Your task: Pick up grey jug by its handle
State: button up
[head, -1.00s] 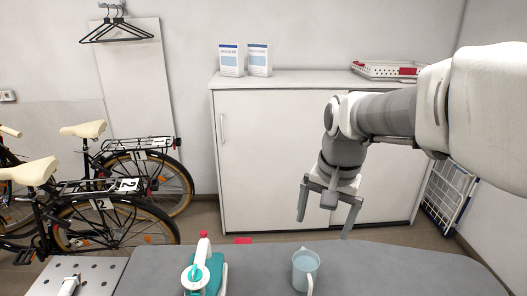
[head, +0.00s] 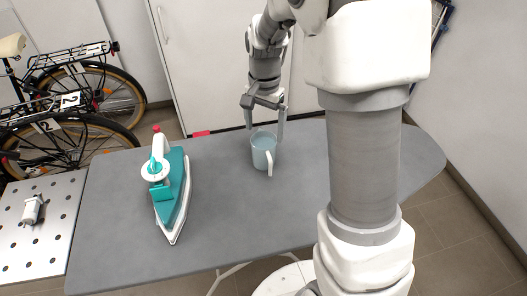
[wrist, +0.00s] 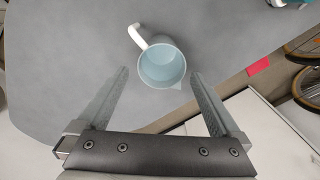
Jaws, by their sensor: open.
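The jug (head: 262,152) is pale grey-blue with a white handle (head: 270,163) and stands upright on the grey ironing board (head: 225,222), near its far edge. My gripper (head: 265,125) is open and empty, just behind and above the jug in the head view. In the wrist view the jug (wrist: 161,66) shows its open top, a little ahead of and between my fingertips (wrist: 160,76). Its handle (wrist: 138,36) points to the upper left there, away from my palm. I cannot tell the exact height gap between the fingers and the rim.
A teal and white iron (head: 172,190) stands on the board to the left of the jug. A perforated white panel (head: 38,228) lies at the left, with bikes (head: 75,95) behind. A white cabinet (head: 205,65) stands beyond the board. The board right of the jug is clear.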

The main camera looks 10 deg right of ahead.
aim_at(264, 140)
notch_tip(264, 140, down, 8)
jog(key=shift+f+b, duration=0.2)
jog(key=shift+b, duration=0.3)
jog(key=shift+w, duration=0.1)
jog(key=c, duration=1.4)
jog(key=shift+r, duration=0.1)
jog(key=shift+r, duration=0.1)
